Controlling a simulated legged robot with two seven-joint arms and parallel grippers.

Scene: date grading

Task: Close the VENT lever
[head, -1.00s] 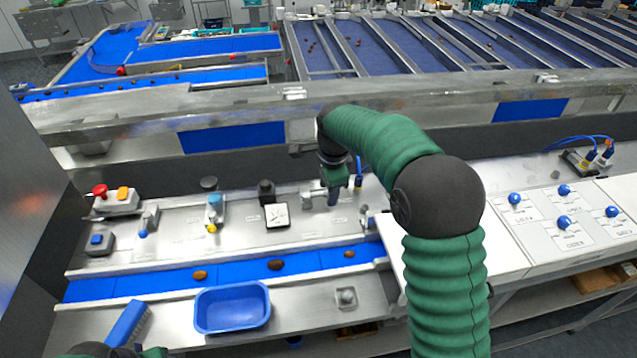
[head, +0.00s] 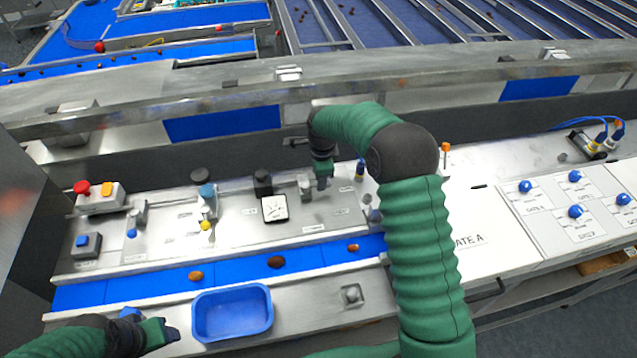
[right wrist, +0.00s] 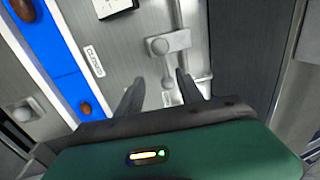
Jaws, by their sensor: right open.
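In the head view the right gripper (head: 322,182) is just right of the block. My left gripper (head: 165,335) is low at the left, near a blue object; its jaws are unclear.
A white-faced gauge (head: 274,208) stands left of the lever. A blue belt (head: 230,272) carrying dates runs in front. A blue tray (head: 232,312) is beside the left gripper. Levers with blue (head: 132,232) and yellow (head: 206,225) knobs stand further left.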

